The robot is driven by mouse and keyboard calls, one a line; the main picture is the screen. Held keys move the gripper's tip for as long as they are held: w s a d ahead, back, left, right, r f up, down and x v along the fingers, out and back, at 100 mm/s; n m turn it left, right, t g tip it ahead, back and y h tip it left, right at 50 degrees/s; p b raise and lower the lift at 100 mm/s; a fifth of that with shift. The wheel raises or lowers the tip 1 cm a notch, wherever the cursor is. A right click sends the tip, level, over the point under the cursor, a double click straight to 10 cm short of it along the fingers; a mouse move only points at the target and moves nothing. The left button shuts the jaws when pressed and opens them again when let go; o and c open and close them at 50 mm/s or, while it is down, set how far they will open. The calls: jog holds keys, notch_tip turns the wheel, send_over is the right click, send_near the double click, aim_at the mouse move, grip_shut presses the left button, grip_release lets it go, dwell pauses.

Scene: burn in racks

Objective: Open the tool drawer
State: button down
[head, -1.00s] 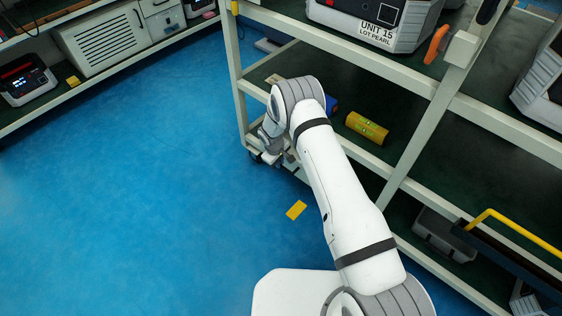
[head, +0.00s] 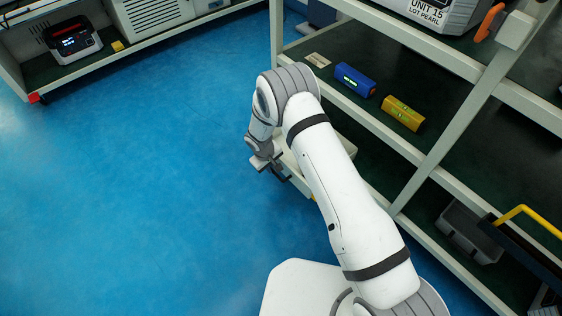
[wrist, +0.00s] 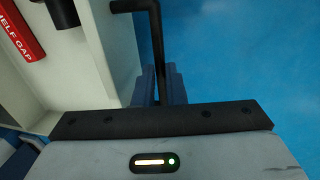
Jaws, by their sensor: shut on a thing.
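The tool drawer is cream; its front (head: 294,172) stands out from the rack below the lower shelf in the head view, partly hidden by my arm. In the wrist view its front wall (wrist: 112,55) is at the left, with a red item marked "SHELF GAP" (wrist: 22,32) and a dark round-ended item (wrist: 62,12) behind it, seemingly inside the drawer. The black bar handle (wrist: 157,45) runs down between my gripper's (wrist: 160,86) blue-grey fingers, which are shut on it. My gripper (head: 270,170) is in front of the drawer in the head view.
A blue block (head: 355,79) and a yellow block (head: 403,113) lie on the rack shelf (head: 340,45). A grey bin (head: 468,232) is on the lower level. Open blue floor (head: 150,190) lies to the left.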

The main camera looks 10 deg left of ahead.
jog(key=shift+s+a, duration=0.3)
jog(key=shift+s, duration=0.15)
jog(key=c, duration=1.5)
grip_release()
jog(key=r, duration=0.2)
jog(key=r+p, duration=0.1)
jog(key=r, duration=0.2)
jog(key=s+a+r+p, duration=0.1)
jog(key=r, duration=0.1)
jog(key=shift+r, duration=0.3)
